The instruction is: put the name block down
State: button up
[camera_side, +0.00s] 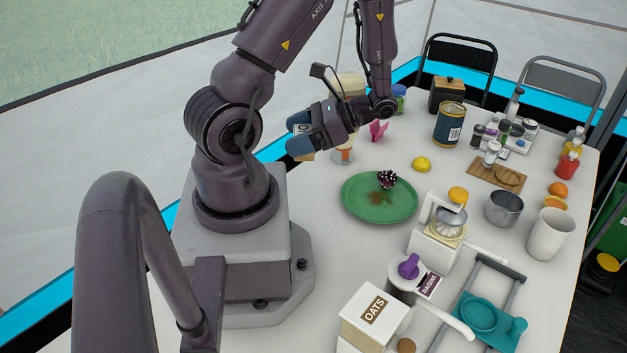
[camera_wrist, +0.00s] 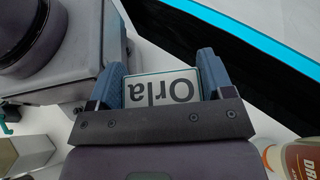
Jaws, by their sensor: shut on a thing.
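My gripper (camera_side: 297,133) is held up to the left of the green plate in the side view, close to my own base. Its two blue fingers also show in the wrist view (camera_wrist: 160,66). They are shut on the name block (camera_wrist: 158,87), one finger on each side. The block has a white face with a thin green edge and the name "Orla", upside down in the wrist view. In the side view the fingers hide most of the block. I cannot tell its height above the table there.
The green plate (camera_side: 354,208) holds a dark pine-cone-like thing (camera_side: 387,180). A lemon (camera_side: 421,164), a pink folded thing (camera_side: 378,131) and a tall container (camera_side: 349,88) stand nearby. A bottle (camera_wrist: 292,158) shows at lower right in the wrist view. An oats box (camera_side: 372,316) stands in front.

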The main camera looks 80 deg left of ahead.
jog(key=w+a+r+m+t+y, duration=0.3)
jog(key=a+r+m+t+y, duration=0.1)
jog(key=a+m+y, duration=0.45)
notch_tip(320, 180, down, 14)
jog(key=shift+r, duration=0.2)
jog(key=shift+f, duration=2.1)
jog(key=shift+f, duration=0.1)
jog(key=o, duration=0.9)
jog(key=shift+o, duration=0.2)
